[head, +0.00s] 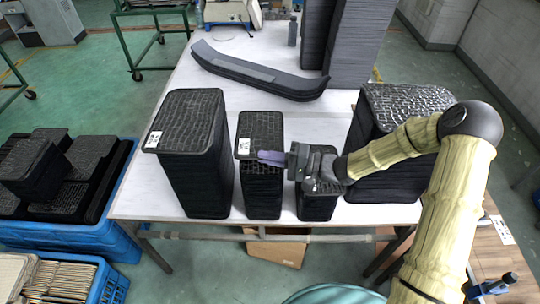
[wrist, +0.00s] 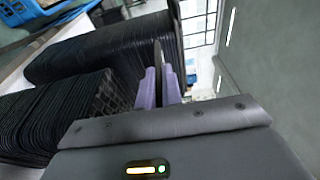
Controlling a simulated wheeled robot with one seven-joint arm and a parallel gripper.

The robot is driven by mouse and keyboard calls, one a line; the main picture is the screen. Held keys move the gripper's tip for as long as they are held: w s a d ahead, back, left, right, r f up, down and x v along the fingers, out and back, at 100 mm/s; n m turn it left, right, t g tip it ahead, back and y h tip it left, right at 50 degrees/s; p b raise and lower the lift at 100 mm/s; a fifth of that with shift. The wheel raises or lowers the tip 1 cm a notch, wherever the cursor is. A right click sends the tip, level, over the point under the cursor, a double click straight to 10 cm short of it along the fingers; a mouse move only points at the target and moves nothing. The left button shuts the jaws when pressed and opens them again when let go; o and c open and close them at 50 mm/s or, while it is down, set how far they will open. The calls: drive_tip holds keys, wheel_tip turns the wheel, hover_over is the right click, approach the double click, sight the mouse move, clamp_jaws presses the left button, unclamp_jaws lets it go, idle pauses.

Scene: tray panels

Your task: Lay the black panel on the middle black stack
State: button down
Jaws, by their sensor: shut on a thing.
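My gripper (head: 270,157) has purple fingers and comes in from the right, shut on the black panel. In the wrist view the panel (wrist: 158,62) shows as a thin dark edge between the fingers (wrist: 158,88). In the head view the textured top with a white label (head: 262,130) lies over the middle black stack (head: 262,195); I cannot tell there whether it is the held panel or the stack's own top. In the wrist view the stack (wrist: 50,115) is left of the fingers, with a small gap to the panel.
A taller black stack (head: 198,160) stands close on the left, a low stack (head: 318,207) under my wrist, and a wide stack (head: 385,185) to the right. A curved dark part (head: 255,72) lies behind on the white table (head: 190,75). A blue crate (head: 115,240) stands at the left.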

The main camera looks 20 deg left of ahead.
sight(270, 175)
drive_tip(key=shift+w+d+f+b, duration=0.1)
drive_tip(key=shift+w+f+b, duration=0.05)
drive_tip(key=shift+f+b, duration=3.2)
drive_tip(key=shift+f, duration=0.75)
